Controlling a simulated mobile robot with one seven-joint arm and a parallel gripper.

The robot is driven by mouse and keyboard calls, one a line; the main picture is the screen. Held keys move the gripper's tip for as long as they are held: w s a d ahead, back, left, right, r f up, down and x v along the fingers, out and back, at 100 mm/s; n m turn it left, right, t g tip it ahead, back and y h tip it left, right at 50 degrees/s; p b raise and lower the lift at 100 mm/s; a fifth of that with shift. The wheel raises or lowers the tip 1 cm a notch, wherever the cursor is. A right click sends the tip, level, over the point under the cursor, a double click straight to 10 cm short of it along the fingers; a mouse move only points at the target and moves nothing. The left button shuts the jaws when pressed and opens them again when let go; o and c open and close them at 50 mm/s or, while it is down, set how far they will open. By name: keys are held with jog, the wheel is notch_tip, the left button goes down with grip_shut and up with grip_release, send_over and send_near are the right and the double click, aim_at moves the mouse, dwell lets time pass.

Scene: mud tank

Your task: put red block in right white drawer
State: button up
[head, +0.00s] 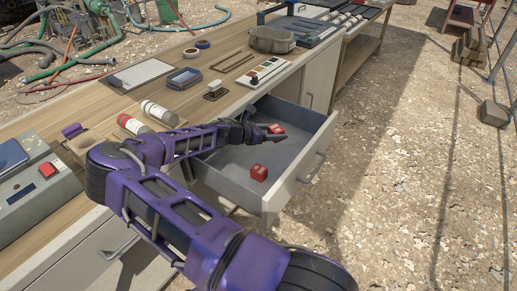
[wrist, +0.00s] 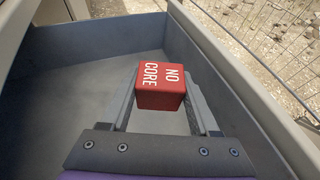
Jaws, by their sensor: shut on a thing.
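A red block (head: 277,128) with white lettering is between the fingers of my gripper (head: 268,134). In the wrist view the held block (wrist: 160,95) reads "NO CORE", with one finger on each side. The gripper is shut on it, inside or just above the open white drawer (head: 289,196). I cannot tell whether the block touches the drawer's grey floor (wrist: 70,115). A second red block (head: 258,172) lies on the drawer floor nearer the camera, apart from the held one.
A control box with a red button (head: 47,170) stands at the left.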

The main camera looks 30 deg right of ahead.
notch_tip(320, 180, down, 8)
jog(key=shift+s+f+b, duration=0.1)
jog(key=shift+b, duration=0.55)
jog(key=shift+f, duration=0.4)
jog(key=shift+f, duration=0.15)
jog(key=o, duration=1.4)
jog(key=shift+f, duration=0.1)
jog(key=shift+c, duration=0.2)
jog(key=shift+a, duration=0.1)
jog(key=shift+r, duration=0.2)
jog(key=r+p+v, duration=0.1)
jog(key=v, duration=1.1)
